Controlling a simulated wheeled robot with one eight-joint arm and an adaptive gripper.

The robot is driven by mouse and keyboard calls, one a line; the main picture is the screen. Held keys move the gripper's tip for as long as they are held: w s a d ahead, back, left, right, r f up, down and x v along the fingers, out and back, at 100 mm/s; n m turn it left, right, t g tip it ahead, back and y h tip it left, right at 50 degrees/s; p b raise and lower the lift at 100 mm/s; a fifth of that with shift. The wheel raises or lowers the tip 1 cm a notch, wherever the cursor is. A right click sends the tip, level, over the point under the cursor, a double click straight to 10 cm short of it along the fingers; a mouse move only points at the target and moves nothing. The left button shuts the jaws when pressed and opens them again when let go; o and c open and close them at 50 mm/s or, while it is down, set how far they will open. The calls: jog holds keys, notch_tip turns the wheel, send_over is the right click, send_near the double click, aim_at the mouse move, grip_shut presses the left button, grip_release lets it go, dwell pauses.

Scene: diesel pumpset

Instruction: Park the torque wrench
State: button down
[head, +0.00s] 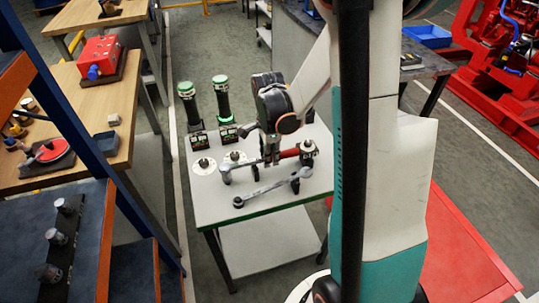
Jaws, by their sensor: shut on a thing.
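The torque wrench (289,154) has a red grip and a silver shaft running down to the left. It is over the white-topped table (312,202). My gripper (271,160) points down at the middle of the wrench and is shut on it. The gripper and arm hide part of the shaft. I cannot tell whether the wrench touches the table. A second silver wrench-like tool (268,190) lies in front of it, near the table's front edge.
Two dark posts with green tops (222,98) (187,102) stand at the table's back left. Round white discs with dark knobs (204,166) are on the table's left. A wooden bench (60,90) stands left, red machinery (490,75) right.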

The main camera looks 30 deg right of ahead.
jog(key=shift+f+b, duration=0.85)
jog(key=shift+f, duration=0.2)
jog(key=c, duration=1.3)
grip_release()
jog(key=shift+r, duration=0.1)
notch_tip(320, 180, up, 12)
jog(key=shift+a+f, duration=0.1)
